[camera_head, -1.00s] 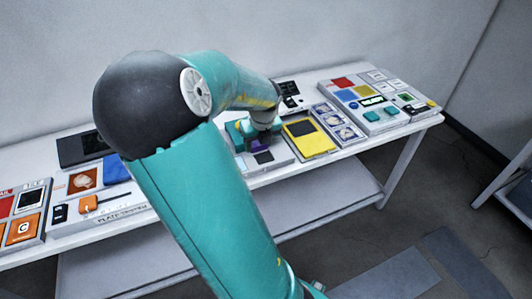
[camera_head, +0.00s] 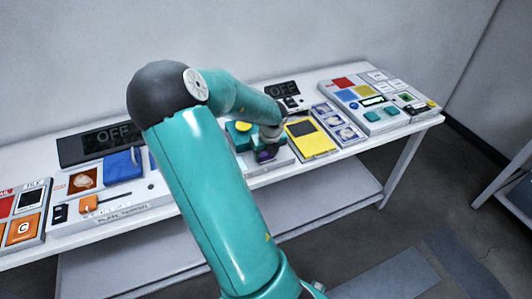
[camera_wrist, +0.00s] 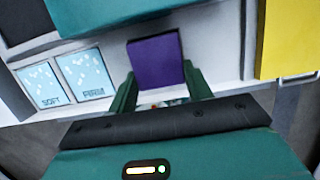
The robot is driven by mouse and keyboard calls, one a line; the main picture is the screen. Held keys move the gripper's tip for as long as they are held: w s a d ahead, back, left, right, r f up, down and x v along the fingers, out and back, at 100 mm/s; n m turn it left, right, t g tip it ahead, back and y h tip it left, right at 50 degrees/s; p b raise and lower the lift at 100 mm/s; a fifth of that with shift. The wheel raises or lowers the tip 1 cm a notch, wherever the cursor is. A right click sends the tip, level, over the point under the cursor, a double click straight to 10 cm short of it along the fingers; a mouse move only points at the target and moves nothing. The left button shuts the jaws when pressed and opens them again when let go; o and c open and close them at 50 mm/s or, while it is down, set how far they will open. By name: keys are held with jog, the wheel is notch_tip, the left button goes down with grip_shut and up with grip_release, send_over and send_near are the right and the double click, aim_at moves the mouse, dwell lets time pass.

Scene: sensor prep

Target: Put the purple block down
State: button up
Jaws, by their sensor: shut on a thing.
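The purple block (camera_wrist: 156,60) is between the two green fingers of my gripper (camera_wrist: 160,82) in the wrist view. My gripper is shut on it. In the head view, a small part of the purple block (camera_head: 264,156) shows below my gripper (camera_head: 268,146), over the pale panel (camera_head: 280,161) near the table's front edge. The wrist view shows a pale surface around the block. I cannot tell whether the block touches it.
A teal part with a yellow knob (camera_head: 240,128) stands just left of my gripper. A yellow panel (camera_head: 313,142) is to the right. SOFT and FIRM tiles (camera_wrist: 62,80) lie left in the wrist view. Several control panels fill the table (camera_head: 340,165).

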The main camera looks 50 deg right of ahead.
jog(key=shift+f, duration=0.2)
jog(key=o, duration=1.3)
jog(key=shift+r, duration=0.1)
jog(key=v, duration=1.2)
jog(key=w+a+r+n+t+y, duration=0.1)
jog(key=w+a+r+n+y, duration=0.1)
jog(key=a+n, duration=0.85)
jog(key=w+a+r+n+y, duration=0.2)
jog(key=a+r+n, duration=0.1)
jog(key=a+n, duration=0.75)
jog(key=s+a+r+n+t+h, duration=0.1)
jog(key=s+a+r+n, duration=0.3)
jog(key=a+n, duration=0.5)
jog(key=s+a+r+n+t+h, duration=0.1)
jog(key=s+a+r+n, duration=0.2)
jog(key=a+n, duration=0.6)
jog(key=n, duration=0.3)
jog(key=shift+s+r+h, duration=0.3)
jog(key=shift+s+r, duration=0.1)
